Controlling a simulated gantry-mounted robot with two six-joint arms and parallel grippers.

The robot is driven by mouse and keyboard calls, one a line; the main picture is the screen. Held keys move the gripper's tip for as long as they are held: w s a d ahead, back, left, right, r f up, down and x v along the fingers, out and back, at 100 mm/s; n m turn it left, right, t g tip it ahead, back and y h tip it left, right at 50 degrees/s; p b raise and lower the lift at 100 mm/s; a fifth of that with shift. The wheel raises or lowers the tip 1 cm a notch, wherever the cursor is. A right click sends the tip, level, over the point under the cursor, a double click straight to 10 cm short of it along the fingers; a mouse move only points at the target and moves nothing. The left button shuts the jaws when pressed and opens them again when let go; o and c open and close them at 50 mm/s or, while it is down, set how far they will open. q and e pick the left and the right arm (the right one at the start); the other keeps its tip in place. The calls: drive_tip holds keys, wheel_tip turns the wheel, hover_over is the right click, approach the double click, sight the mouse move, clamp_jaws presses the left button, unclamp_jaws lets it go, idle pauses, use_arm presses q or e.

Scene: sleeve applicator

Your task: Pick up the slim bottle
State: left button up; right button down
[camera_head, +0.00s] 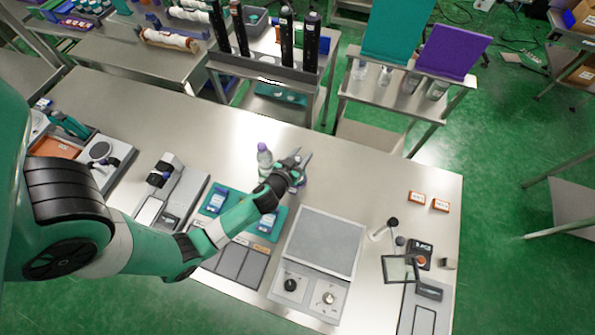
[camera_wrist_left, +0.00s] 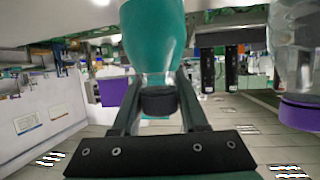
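My left gripper (camera_head: 299,158) reaches over the middle of the bench. Its two fingers also show in the left wrist view (camera_wrist_left: 158,98), which looks upside down. A teal bottle with a clear neck and black cap (camera_wrist_left: 159,101) is between these fingers, with little or no gap at the neck. I cannot tell whether they press on it. In the head view this bottle is mostly hidden by the gripper. My right gripper is out of view.
A grey-topped device with knobs (camera_head: 323,243) stands in front of the gripper, and teal trays (camera_head: 241,203) lie to its left. A stand with a square frame (camera_head: 400,268) is at the right. The bench (camera_head: 365,165) is clear to the right of the gripper.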

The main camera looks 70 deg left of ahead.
use_arm(q)
clamp_jaws()
idle(1.0)
